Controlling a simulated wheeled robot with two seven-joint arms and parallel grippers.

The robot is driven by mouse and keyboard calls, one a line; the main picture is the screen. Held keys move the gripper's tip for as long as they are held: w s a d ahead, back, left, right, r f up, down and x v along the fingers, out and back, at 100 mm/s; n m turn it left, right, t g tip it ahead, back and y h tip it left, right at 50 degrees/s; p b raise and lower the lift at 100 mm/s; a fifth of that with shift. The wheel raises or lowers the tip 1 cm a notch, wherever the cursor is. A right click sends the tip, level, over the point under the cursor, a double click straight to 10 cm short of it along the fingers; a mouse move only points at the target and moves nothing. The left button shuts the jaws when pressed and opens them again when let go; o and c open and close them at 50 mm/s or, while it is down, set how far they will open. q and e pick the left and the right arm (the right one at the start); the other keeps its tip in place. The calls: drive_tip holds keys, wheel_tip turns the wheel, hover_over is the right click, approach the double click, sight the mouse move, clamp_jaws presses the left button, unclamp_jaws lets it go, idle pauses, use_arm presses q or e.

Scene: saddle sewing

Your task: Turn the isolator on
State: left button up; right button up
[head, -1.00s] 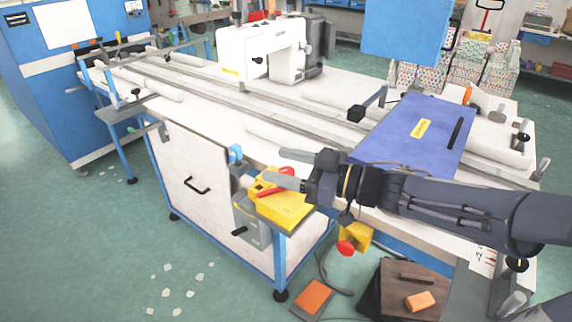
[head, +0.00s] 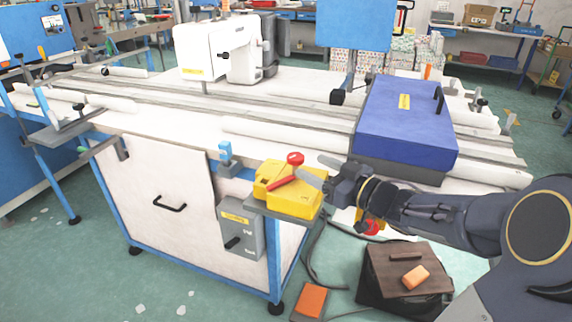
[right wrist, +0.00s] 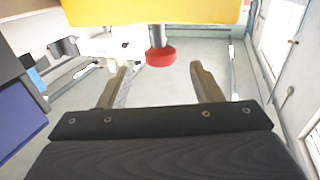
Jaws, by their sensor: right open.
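A grey switch box (head: 240,226) with a yellow label and a black lever (head: 232,243) hangs on the table's front; it looks like the isolator. Its lever slants up to the right; the markings beside it are too small to read. Above it to the right, a yellow box (head: 268,177) carries a slanted red handle (head: 283,181) and a round red knob (head: 295,158). My right gripper (head: 319,170) is open and empty, just right of the yellow box. In the right wrist view, the red knob (right wrist: 160,56) shows between the fingertips, not gripped. My left gripper is out of view.
The white table (head: 150,124) has a blue case (head: 405,118) at its right and a sewing machine (head: 215,50) behind. A small blue bracket (head: 226,152) stands left of the yellow box. A brown-topped box (head: 400,270) and an orange pedal (head: 311,301) are on the floor.

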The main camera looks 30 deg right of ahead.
sight(297, 155)
drive_tip(key=x, duration=0.6)
drive_tip(key=shift+w+a+b, duration=0.1)
drive_tip(key=shift+w+b, duration=0.1)
drive_tip(key=shift+b, duration=0.2)
clamp_jaws()
drive_tip(key=n+g+y+p, duration=0.1)
drive_tip(key=n+y+p, duration=0.1)
drive_tip(key=p, duration=0.2)
drive_tip(key=n+g+y+p, duration=0.2)
drive_tip(key=y+p, duration=0.1)
drive_tip(key=p, duration=0.1)
drive_tip(key=shift+r+y, duration=0.2)
drive_tip(key=shift+y, duration=0.1)
drive_tip(key=shift+f+n+g+y+p, duration=0.15)
drive_tip(key=shift+n+g+y+p, duration=0.75)
drive_tip(key=shift+g+y+p, duration=0.25)
unclamp_jaws()
